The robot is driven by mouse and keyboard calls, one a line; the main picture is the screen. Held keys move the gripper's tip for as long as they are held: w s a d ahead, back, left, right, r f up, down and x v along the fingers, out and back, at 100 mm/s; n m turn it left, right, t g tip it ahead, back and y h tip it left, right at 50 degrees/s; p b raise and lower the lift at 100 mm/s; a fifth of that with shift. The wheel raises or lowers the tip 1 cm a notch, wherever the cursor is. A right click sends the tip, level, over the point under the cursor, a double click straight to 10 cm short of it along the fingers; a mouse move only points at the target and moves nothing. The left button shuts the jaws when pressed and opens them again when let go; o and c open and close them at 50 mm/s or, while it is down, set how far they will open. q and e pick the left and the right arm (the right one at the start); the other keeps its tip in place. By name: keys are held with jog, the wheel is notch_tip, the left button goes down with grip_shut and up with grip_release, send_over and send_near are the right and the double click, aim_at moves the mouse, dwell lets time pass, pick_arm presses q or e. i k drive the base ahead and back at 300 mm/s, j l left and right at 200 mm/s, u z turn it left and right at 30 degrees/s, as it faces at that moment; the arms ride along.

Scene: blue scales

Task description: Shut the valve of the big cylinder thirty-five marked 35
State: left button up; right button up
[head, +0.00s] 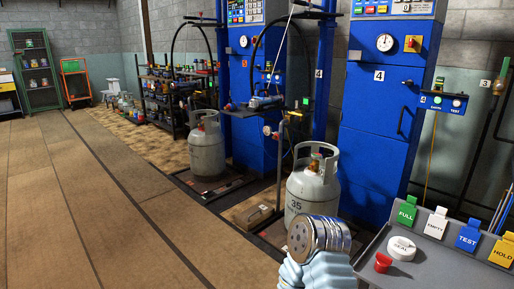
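The big grey cylinder marked 35 (300,190) stands upright in front of the right-hand blue cabinet, right of centre in the head view. Its brass-coloured valve (314,166) sits inside the pale collar at the top, partly behind the collar. I cannot tell from here whether the valve is open or shut. A hose rises near the collar. A silver round end with holes on a pale-blue ridged part covers the cylinder's lower front; I see no fingers on it. Neither of my grippers can be made out.
Another grey cylinder (206,153) stands further left on a dark low platform. Tall blue cabinets (376,165) line the wall behind. At lower right a grey desk (345,243) carries FULL, EMPTY, TEST and HOLD tags, a white SEAL disc (401,249) and a red cup (383,263). The left floor is clear.

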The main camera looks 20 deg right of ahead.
aim_at(316, 156)
jog(key=i+j+u, duration=0.1)
jog(key=i+u, duration=0.3)
jog(key=i, duration=0.5)
jog(key=i+z, duration=0.5)
jog(key=z, duration=0.2)
jog(key=i+j+z, duration=0.1)
jog(key=i+z, duration=0.15)
jog(key=z, duration=0.15)
